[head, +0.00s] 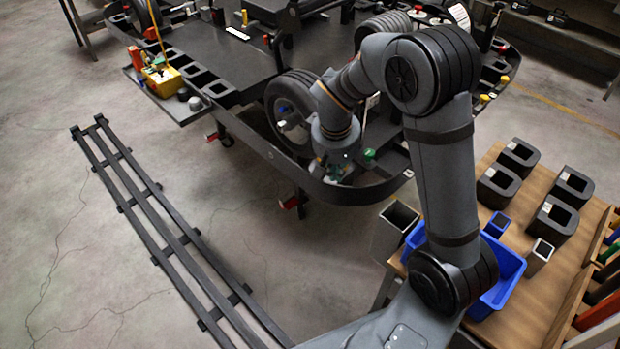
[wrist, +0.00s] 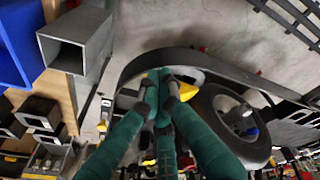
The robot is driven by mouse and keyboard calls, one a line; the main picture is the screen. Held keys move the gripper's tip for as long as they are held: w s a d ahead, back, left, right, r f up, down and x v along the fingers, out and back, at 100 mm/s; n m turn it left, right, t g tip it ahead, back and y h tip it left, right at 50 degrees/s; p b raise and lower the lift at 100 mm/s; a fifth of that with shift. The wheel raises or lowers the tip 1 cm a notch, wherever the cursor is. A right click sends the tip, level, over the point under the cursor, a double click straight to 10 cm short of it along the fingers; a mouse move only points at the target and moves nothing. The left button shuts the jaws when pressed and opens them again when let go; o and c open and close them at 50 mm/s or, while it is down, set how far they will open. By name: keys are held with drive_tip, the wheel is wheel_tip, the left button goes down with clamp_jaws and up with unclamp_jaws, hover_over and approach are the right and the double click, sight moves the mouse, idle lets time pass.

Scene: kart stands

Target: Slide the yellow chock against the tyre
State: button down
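The tyre (wrist: 228,125) is black with a pale hub and stands inside the kart's curved bumper in the wrist view. It also shows in the head view (head: 291,108), left of my wrist. A yellow piece that looks like the chock (wrist: 188,91) shows between my fingertips and the tyre; part of it is hidden behind the fingers. Whether it touches the tyre I cannot tell. My gripper (wrist: 159,86) has green fingers with their tips drawn together, right beside the yellow piece. In the head view my gripper (head: 336,170) is low inside the bumper, and my arm hides the chock.
The black bumper (head: 255,143) curves closely around my gripper. A wooden table (head: 545,290) at the right carries a blue bin (head: 507,268) and several dark blocks. A grey square tube (wrist: 75,40) shows in the wrist view. A black rack (head: 175,238) lies on the open floor at left.

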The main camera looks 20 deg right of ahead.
sight(331, 183)
drive_tip(key=w+f+m, duration=0.1)
drive_tip(key=f, duration=0.2)
drive_tip(key=w+d+f+m+p, duration=0.1)
drive_tip(key=w+f+m, duration=0.1)
drive_tip(key=f, duration=0.1)
drive_tip(key=w+f+m, duration=0.1)
drive_tip(key=f+m, duration=0.1)
drive_tip(key=f, duration=0.1)
drive_tip(key=shift+w+d+t, duration=0.15)
drive_tip(key=shift+w+t, duration=0.1)
drive_tip(key=shift+t, duration=0.05)
drive_tip(key=w+p, duration=0.1)
drive_tip(key=w+d+p, duration=0.1)
drive_tip(key=w+p, duration=0.1)
drive_tip(key=shift+d, duration=0.25)
drive_tip(key=shift+w+d+f+p, duration=0.1)
drive_tip(key=shift+w+d+p, duration=0.1)
drive_tip(key=shift+w+p, duration=0.15)
drive_tip(key=shift+w+d+b, duration=0.45)
drive_tip(key=shift+w+d, duration=0.05)
drive_tip(key=shift+w, duration=0.4)
